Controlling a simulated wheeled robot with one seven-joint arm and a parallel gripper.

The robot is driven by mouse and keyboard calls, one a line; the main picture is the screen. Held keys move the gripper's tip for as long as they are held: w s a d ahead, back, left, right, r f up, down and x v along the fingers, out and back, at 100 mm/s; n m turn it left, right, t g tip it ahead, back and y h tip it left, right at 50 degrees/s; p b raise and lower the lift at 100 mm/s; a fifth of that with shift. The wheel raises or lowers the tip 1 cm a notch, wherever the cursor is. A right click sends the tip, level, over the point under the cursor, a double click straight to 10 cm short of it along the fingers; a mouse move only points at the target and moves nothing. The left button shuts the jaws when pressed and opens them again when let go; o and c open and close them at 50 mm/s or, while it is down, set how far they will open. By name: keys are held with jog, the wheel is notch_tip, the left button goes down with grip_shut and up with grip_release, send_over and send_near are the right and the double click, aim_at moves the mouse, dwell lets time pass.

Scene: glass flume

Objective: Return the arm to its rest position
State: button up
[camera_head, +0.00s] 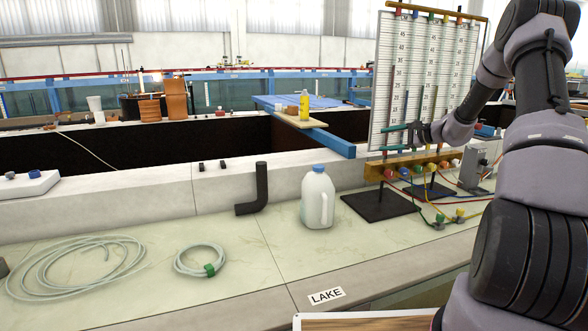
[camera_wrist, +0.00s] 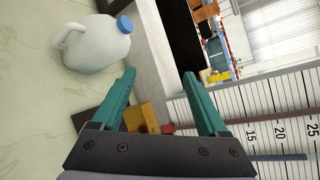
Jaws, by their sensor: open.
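My gripper (camera_head: 398,138) has green fingers and is raised in front of the manometer board (camera_head: 440,50) at the right of the head view. In the wrist view my gripper (camera_wrist: 160,88) is open, with nothing between its fingers. My arm comes in from the right edge of the head view, bent at the elbow. A white jug (camera_head: 317,200) with a blue cap stands upright on the counter, left of and below my gripper. The jug also shows at the upper left of the wrist view (camera_wrist: 95,45), apart from the fingers.
The board's dark base plates (camera_head: 378,205) and coloured tubes lie beneath my gripper. A black elbow pipe (camera_head: 261,188), a small hose coil (camera_head: 200,261) and a larger hose coil (camera_head: 75,265) rest on the counter. The front counter near the LAKE label (camera_head: 326,296) is clear.

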jog(key=s+a+r+n+g+h, duration=0.1)
jog(key=s+a+r+n, duration=0.1)
jog(key=s+a+r, duration=0.4)
jog(key=s+a+r+n+g+h, duration=0.1)
jog(key=s+a+r+n+g, duration=0.15)
jog(key=s, duration=0.55)
jog(key=s+a+r+n+g+h, duration=0.1)
jog(key=s+a+r+n+h, duration=0.1)
jog(key=s+a+r, duration=0.3)
jog(key=s+d+r+n+t+h, duration=0.1)
jog(key=s+d+r+n+h, duration=0.1)
jog(key=s, duration=1.1)
jog(key=s+d+r+n+t+h, duration=0.1)
jog(key=s+d+r+n+h, duration=0.1)
jog(key=s, duration=1.1)
jog(key=shift+s+h, duration=0.3)
jog(key=shift+h, duration=0.1)
jog(key=shift+n, duration=0.25)
